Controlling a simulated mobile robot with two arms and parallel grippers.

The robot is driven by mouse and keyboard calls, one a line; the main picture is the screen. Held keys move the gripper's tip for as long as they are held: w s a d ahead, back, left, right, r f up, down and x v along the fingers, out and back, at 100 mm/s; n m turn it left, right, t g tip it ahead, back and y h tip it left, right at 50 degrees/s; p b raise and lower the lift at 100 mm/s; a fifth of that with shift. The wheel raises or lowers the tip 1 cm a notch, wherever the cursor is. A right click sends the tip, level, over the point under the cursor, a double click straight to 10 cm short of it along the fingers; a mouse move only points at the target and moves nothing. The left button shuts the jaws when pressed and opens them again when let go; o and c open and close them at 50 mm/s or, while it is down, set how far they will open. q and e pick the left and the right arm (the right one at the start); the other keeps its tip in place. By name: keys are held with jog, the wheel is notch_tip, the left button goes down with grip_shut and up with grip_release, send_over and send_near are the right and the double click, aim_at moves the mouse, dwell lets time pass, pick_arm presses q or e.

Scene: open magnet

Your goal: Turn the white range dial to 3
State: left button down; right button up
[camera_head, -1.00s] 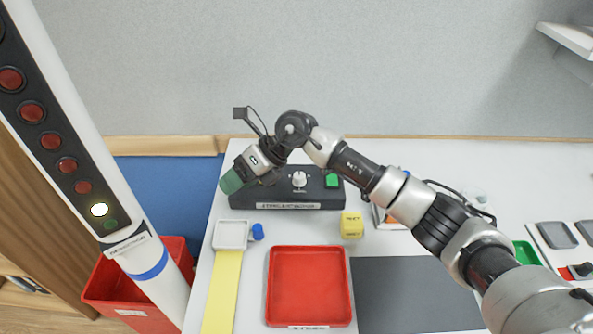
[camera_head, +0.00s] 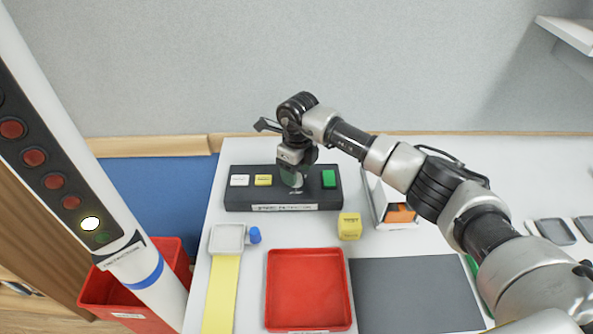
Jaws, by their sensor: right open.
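The white range dial (camera_head: 296,190) is on the dark control box (camera_head: 285,207) at the back of the table, between a yellow button and a green button. Only a small pale part of it shows under my right gripper. My right gripper (camera_head: 292,181) points down right over the dial, with its green-tinted fingers around or just above it; I cannot tell if they touch it. The fingers are open. The dial's setting is hidden. My left gripper is not in view.
A white button (camera_head: 239,180), a yellow button (camera_head: 263,180) and a green button (camera_head: 328,178) sit close to the gripper. In front are a yellow cube (camera_head: 350,226), a red tray (camera_head: 308,290) and a dark mat (camera_head: 415,293). A lamp column (camera_head: 90,190) stands at left.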

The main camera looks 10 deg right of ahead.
jog(key=shift+f, duration=1)
jog(key=c, duration=0.9)
jog(key=shift+m, duration=0.3)
jog(key=shift+m+b, duration=0.4)
jog(key=shift+m, duration=0.5)
jog(key=m, duration=0.2)
jog(key=shift+m+b, duration=0.3)
jog(key=shift+b, duration=0.05)
jog(key=m, duration=0.4)
jog(key=shift+s+a+m+b, duration=0.1)
jog(key=shift+m+b, duration=0.25)
jog(key=shift+m, duration=0.05)
